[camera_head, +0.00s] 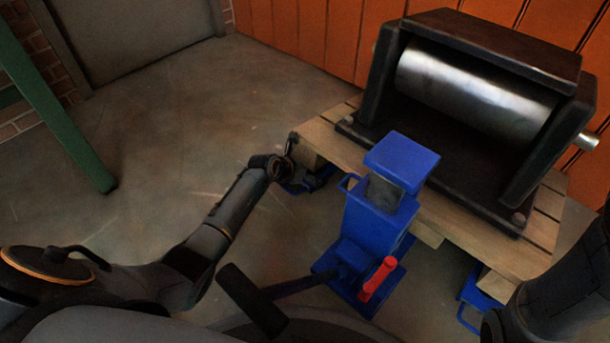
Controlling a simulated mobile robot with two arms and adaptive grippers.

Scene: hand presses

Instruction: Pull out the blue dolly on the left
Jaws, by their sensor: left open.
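The left blue dolly (318,181) sits low on the floor under the left corner of the wooden pallet. It is small in view and partly hidden by my left gripper and the pallet. My left gripper (290,168) is at the dolly's left side, very close to it; I cannot tell if they touch. It is open. A second blue dolly (474,300) shows at the lower right under the pallet's near side, partly hidden by my right arm. My right gripper is outside the picture.
A wooden pallet (436,212) carries a heavy black machine with a steel roller (475,90). A green post (62,125) stands at left. The floor (180,130) between is clear.

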